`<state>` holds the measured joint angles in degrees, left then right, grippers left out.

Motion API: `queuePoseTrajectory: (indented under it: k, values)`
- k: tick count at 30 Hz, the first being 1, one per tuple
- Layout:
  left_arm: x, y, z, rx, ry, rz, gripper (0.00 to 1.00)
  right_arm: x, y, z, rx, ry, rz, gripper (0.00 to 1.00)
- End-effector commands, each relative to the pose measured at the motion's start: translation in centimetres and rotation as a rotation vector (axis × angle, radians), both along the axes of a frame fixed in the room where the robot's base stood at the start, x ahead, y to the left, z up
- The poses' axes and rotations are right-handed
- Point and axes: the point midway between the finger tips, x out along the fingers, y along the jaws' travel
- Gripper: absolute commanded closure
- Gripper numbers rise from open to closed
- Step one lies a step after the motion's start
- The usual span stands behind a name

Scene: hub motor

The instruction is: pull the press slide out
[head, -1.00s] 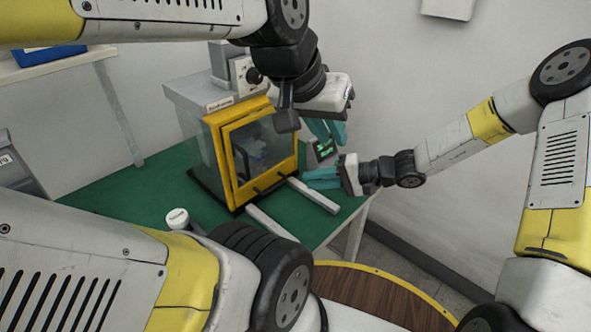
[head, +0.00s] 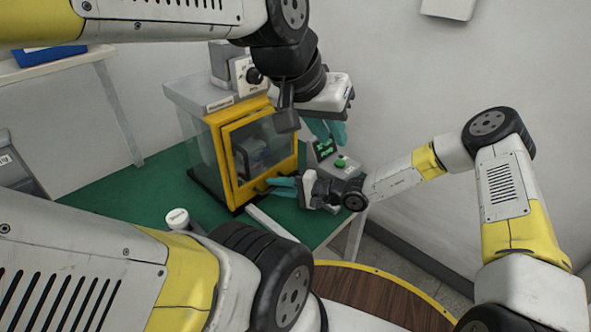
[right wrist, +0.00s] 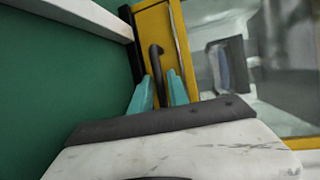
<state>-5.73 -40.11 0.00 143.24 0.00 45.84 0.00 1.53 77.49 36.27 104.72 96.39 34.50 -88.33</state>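The press (head: 205,100) is a grey cabinet with a yellow-framed glass door (head: 232,165), which is shut. The press slide cannot be clearly made out; a grey block (head: 252,155) shows dimly behind the glass. My right gripper (head: 271,187) is at the door's lower right. In the right wrist view, the black door handle (right wrist: 156,60) stands between its teal fingertips (right wrist: 161,88), which are apart with no clear grip. My left gripper (head: 330,133) hangs right of the press, away from the door. Its teal fingers show partly, and their gap is unclear.
Two pale rails run forward from the press on the green table (head: 130,195); one rail (head: 270,226) shows clearly, the other is mostly behind my right gripper. A control box with a green button (head: 341,162) stands right of the press. A white-topped knob (head: 177,217) stands front left.

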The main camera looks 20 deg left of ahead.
Motion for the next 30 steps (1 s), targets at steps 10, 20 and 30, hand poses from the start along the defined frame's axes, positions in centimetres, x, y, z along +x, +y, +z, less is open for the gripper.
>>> queuePoseTrajectory:
  k: [10,20,30]
  values:
    - [0.0,0.0,0.0,0.0,0.0,0.0,0.79,-0.04,0.33,-0.04,0.0,-0.001,0.0,0.87]
    - [0.0,0.0,0.0,0.0,0.0,0.0,0.79,-0.03,0.3,-0.04,0.0,-0.001,0.001,1.0]
    - [0.0,0.0,0.0,0.0,0.0,0.0,0.79,-0.03,0.3,-0.04,0.0,-0.001,0.001,1.0]
